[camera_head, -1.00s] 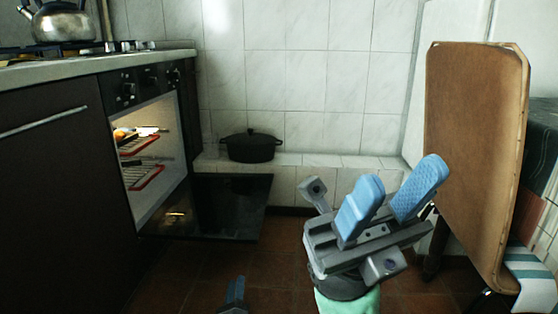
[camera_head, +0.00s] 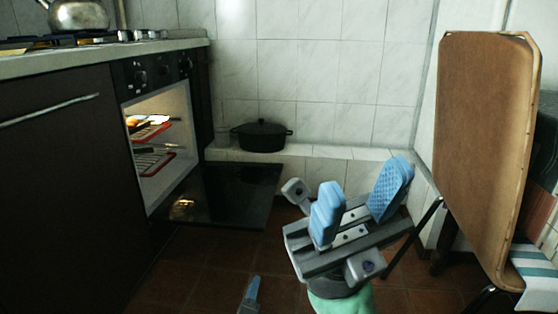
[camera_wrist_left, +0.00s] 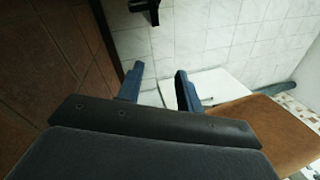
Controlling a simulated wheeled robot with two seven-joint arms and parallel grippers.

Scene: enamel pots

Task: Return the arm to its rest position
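My right gripper (camera_head: 358,203) stands at the lower middle right of the head view, with its two blue fingers raised and well apart, nothing between them. Of my left gripper only a blue finger end (camera_head: 251,290) shows at the bottom edge of the head view. In the left wrist view, the left gripper's two fingers (camera_wrist_left: 160,90) are apart, with tiled wall behind the gap and nothing held. Both grippers look clear of the furniture in the head view.
An oven with its door (camera_head: 225,194) down stands at the left, racks (camera_head: 152,163) inside. A black pot (camera_head: 262,137) sits on the tiled ledge. A kettle (camera_head: 78,15) is on the stove. A brown board (camera_head: 485,150) stands at the right. Floor (camera_head: 200,265) shows bare between.

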